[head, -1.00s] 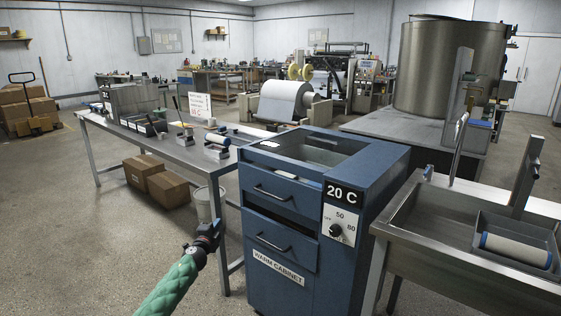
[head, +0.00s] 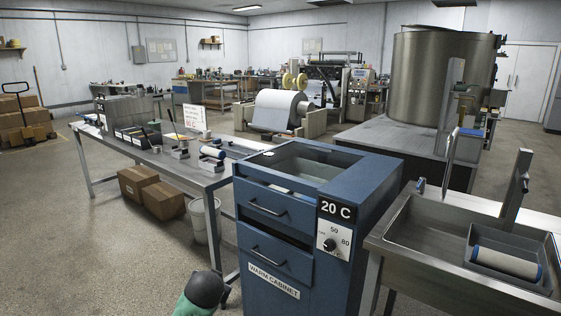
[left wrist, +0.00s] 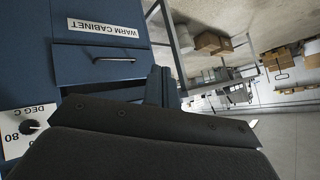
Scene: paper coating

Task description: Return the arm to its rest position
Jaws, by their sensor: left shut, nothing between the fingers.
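My left gripper (left wrist: 163,85) shows in the left wrist view as two dark fingers close together, shut and empty. In the head view only the dark end (head: 207,289) of my left arm shows, with a bit of green sleeve, low at the bottom edge. It is in front of and left of the blue warm cabinet (head: 335,265), apart from it. The cabinet also shows upside down in the left wrist view (left wrist: 80,70). My right gripper is in neither view.
A steel table (head: 190,175) with rollers and trays stands at the left, with cardboard boxes (head: 150,190) and a bucket (head: 205,220) under it. A steel sink (head: 420,250) with a roller in a tray stands at the right. Floor at left is clear.

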